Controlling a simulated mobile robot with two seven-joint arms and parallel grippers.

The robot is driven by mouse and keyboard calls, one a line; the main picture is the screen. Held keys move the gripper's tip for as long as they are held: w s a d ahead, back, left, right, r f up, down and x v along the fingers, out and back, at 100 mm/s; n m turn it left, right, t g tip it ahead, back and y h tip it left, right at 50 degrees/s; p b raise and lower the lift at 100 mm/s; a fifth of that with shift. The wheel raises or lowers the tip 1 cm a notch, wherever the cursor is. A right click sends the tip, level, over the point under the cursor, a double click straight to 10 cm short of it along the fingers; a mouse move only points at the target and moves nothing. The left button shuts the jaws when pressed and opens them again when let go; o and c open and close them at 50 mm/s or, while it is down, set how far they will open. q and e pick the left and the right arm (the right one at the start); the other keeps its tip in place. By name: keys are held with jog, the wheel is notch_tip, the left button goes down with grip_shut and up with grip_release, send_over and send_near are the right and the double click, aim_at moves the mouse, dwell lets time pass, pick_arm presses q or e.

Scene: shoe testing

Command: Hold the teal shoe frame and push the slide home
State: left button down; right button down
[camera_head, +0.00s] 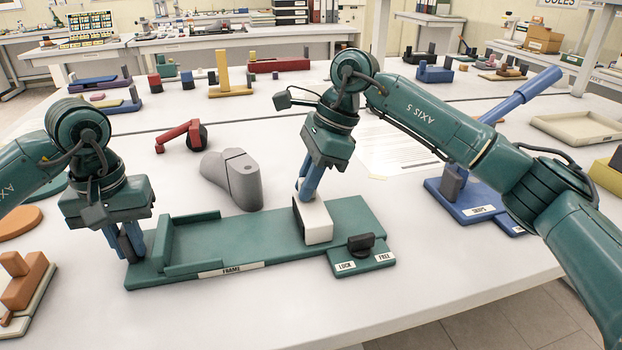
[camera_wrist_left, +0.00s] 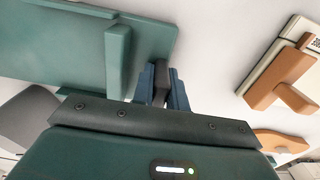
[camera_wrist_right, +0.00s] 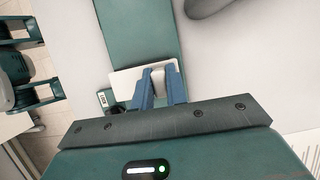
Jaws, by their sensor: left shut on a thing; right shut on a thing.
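The teal shoe frame (camera_head: 285,240) lies flat on the white table, with raised walls (camera_head: 190,268) at its left end and a FRAME label on its front edge. My left gripper (camera_head: 127,247) is shut at the frame's left end on a dark grey tab (camera_wrist_left: 161,84). The white slide (camera_head: 317,222) stands on the right half of the frame, apart from the raised walls. My right gripper (camera_head: 306,197) is shut on the slide's upright post (camera_wrist_right: 159,78). A black knob (camera_head: 361,242) sits on the LOCK/FREE plate (camera_head: 345,268) at the front right.
A grey shoe-last-like form (camera_head: 232,178) stands just behind the frame. A red-handled tool (camera_head: 180,133) lies further back. A blue SNIPS fixture (camera_head: 464,205) stands to the right, and orange pieces (camera_head: 28,278) lie at the left. The frame between walls and slide is clear.

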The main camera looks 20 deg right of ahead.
pick_arm(q)
jog(key=shift+d, duration=0.25)
pick_arm(e)
jog(key=c, duration=1.8)
grip_release()
jog(key=shift+s+a, duration=0.1)
jog(key=shift+a, duration=0.15)
pick_arm(q)
jog(key=shift+a, duration=0.1)
pick_arm(e)
jog(key=o, duration=0.4)
jog(key=shift+d, duration=0.15)
pick_arm(q)
jog(key=shift+a, duration=0.1)
pick_arm(e)
jog(key=v, duration=1.2)
pick_arm(q)
jog(key=c, duration=1.3)
grip_release()
